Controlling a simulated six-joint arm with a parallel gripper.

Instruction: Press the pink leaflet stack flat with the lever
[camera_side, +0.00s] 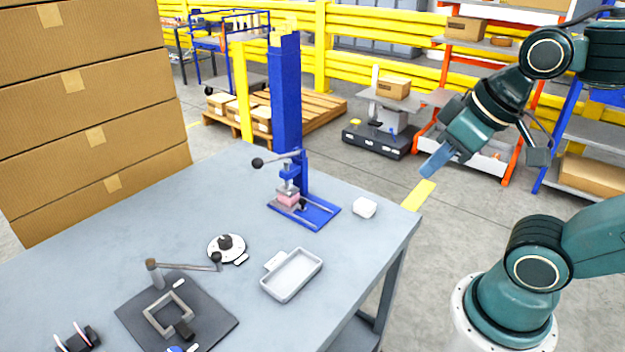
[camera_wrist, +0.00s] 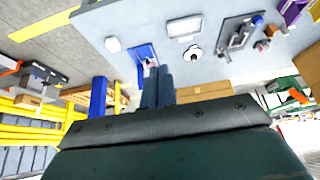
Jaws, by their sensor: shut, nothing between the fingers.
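The pink leaflet stack (camera_side: 288,199) sits in the blue lever press (camera_side: 318,213) near the table's back right edge. A press head stands directly over the stack; I cannot tell whether they touch. The lever (camera_side: 280,158) sticks out to the left above the stack and ends in a black knob (camera_side: 258,162). My gripper (camera_side: 427,174) is shut and empty, up in the air right of the press and beyond the table's right edge.
A blue column (camera_side: 287,95) rises right behind the press. On the grey table (camera_side: 110,230) lie a white block (camera_side: 364,207), a shallow tray (camera_side: 293,290), a round white disc fixture (camera_side: 215,251) and a dark plate with a clamp arm (camera_side: 214,314). Cardboard boxes (camera_side: 90,90) stand at left.

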